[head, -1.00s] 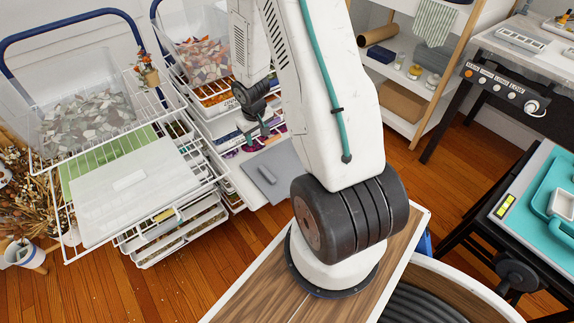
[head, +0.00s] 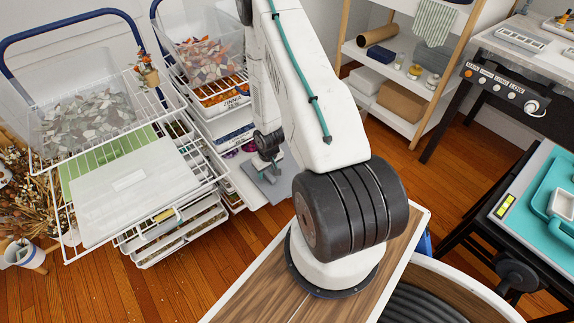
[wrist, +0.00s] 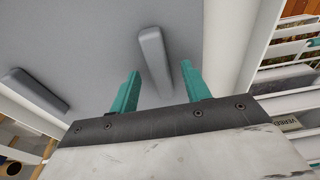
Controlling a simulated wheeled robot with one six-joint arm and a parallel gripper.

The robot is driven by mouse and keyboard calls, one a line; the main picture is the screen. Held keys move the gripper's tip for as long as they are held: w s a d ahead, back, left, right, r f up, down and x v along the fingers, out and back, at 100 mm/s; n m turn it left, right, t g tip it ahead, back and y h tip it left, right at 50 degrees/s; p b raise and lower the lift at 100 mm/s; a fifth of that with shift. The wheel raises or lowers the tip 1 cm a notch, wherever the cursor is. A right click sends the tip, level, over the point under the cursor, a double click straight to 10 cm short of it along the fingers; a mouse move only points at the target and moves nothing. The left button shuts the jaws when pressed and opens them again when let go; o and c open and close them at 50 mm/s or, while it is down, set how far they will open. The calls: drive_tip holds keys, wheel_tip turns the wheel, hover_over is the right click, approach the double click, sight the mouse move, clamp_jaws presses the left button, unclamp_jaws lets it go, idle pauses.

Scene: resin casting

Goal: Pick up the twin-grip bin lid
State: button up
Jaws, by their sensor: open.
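The twin-grip bin lid is a flat grey panel (head: 272,191) (wrist: 90,40) with two raised bar grips. In the head view it lies on a white surface right of the wire drawers, partly hidden by my arm. My gripper (head: 268,168) is over it, pointing down. In the wrist view the open teal fingers of my gripper (wrist: 161,72) lie either side of one bar grip (wrist: 153,55). I see no contact, and the remaining height is hard to tell. The other bar grip (wrist: 36,90) is to the left, outside the fingers.
A wire drawer rack (head: 215,168) with a pale lid (head: 130,185) on top stands left of the grey lid. Clear bins of broken pieces (head: 85,115) stand behind. A white shelf (head: 395,118) is at the back right. Wooden floor lies open between.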

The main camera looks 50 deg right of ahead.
drive_tip(key=shift+w+f, duration=0.1)
drive_tip(key=shift+f, duration=0.35)
drive_tip(key=shift+c, duration=0.4)
clamp_jaws()
drive_tip(key=shift+r, duration=0.1)
